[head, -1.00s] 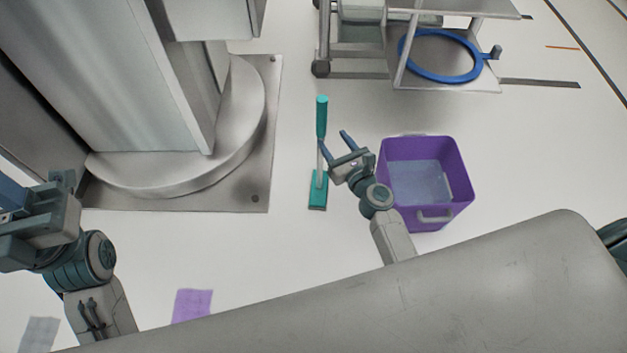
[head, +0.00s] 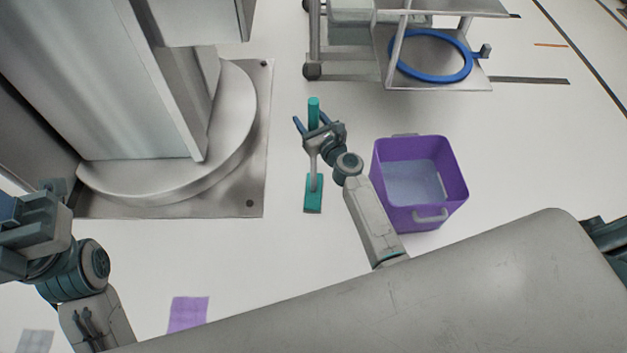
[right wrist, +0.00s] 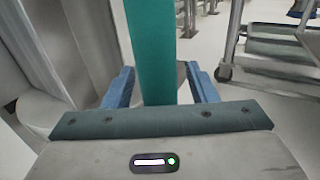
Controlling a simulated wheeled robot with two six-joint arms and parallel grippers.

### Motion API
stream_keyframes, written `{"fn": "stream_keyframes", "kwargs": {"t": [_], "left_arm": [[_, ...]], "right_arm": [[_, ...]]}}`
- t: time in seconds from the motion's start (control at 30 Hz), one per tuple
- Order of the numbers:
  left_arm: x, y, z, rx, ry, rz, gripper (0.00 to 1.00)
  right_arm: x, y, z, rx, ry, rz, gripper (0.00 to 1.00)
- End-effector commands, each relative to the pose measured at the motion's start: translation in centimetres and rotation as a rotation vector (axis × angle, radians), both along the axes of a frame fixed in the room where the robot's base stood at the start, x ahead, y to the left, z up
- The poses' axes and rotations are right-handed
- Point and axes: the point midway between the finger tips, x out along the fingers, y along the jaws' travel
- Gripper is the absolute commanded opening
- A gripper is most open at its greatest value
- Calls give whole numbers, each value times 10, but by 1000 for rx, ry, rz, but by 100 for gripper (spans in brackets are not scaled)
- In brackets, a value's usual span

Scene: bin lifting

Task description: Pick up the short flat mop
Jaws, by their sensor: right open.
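The short flat mop has a teal grip (head: 314,108), a thin grey shaft and a flat teal head (head: 313,195) low in the head view. It appears to stand upright. My right gripper (head: 309,122) is open at the mop's grip, with one finger on each side. In the right wrist view the teal grip (right wrist: 152,50) rises between the two blue fingers of the gripper (right wrist: 160,88), with gaps on both sides. The gripper hides part of the shaft. My left gripper (head: 25,215) is at the far left, away from the mop; its jaw state is unclear.
A purple bin (head: 440,205) stands right of the mop, beside my right arm. A metal machine on a base plate (head: 225,200) stands to the left. A cart (head: 440,15) with a blue ring (head: 465,72) is at the back. A purple cloth (head: 188,313) lies in front.

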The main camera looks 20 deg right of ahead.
Motion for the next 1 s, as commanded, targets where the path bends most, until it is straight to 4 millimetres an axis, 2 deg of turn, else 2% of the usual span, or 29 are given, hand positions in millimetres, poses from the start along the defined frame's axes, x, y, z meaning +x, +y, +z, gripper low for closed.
{"fn": "stream_keyframes", "kwargs": {"t": [0.07, 0.3, 0.67, 1.0], "left_arm": [[0, 0, 1, 0, -2, 0, 36], [0, 0, 1, 0, -3, 0, 36], [-1, 0, 3, 1, -2, -1, 36], [-1, 0, 14, 18, 11, -14, 36]], "right_arm": [[0, 0, 0, 0, 0, 0, 52], [0, 0, 0, 0, 0, 0, 5], [0, 0, 4, 0, -2, 0, 4], [0, 0, 24, 0, -3, 0, 4]]}}
